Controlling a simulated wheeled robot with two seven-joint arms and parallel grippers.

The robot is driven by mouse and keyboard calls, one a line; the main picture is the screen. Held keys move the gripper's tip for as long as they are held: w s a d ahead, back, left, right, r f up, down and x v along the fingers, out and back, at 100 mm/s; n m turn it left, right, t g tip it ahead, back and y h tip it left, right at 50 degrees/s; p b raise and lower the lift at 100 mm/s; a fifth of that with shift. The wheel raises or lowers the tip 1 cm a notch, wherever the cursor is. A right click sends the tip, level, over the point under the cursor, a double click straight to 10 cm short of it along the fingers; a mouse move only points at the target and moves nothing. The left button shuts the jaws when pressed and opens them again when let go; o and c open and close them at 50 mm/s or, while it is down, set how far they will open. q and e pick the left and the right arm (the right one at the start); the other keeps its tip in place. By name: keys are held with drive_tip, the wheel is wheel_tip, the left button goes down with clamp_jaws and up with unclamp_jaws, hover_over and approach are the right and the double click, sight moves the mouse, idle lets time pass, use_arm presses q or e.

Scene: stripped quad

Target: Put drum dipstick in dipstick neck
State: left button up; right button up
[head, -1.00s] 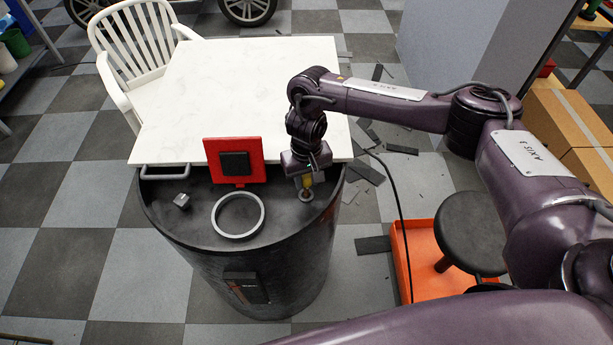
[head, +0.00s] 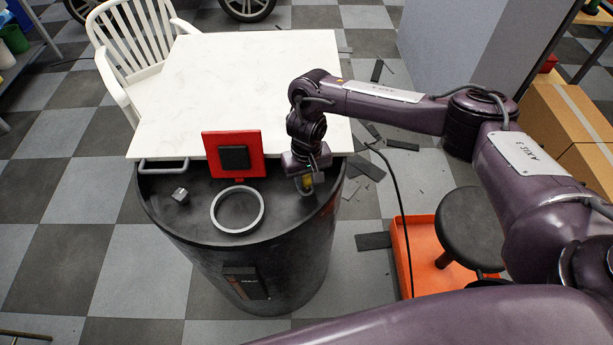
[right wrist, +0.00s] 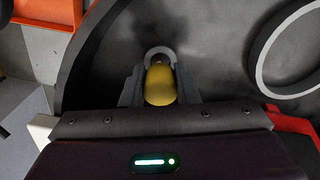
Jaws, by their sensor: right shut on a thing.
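My right gripper (head: 306,187) is low over the right part of the black drum's top (head: 185,215). It is shut on the yellow handle of the dipstick (right wrist: 160,85), which also shows between the fingers in the head view (head: 307,183). In the right wrist view a grey ring, the dipstick neck (right wrist: 161,52), shows around the far end of the handle. The dipstick's rod cannot be seen, and I cannot tell how deep it sits. My left gripper is not in view.
On the drum lie a large grey ring (head: 238,228) and a small grey cube (head: 180,195). A red square panel with a black pad (head: 234,155) stands by the white table (head: 240,85). A black stool (head: 470,228) and orange tray (head: 405,255) are at right.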

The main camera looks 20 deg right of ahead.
drive_tip(key=shift+f+b, duration=0.35)
drive_tip(key=shift+f, duration=0.5)
drive_tip(key=o, duration=1)
wheel_tip(320, 180, up, 8)
drive_tip(key=shift+f+p, duration=0.1)
drive_tip(key=shift+p, duration=0.35)
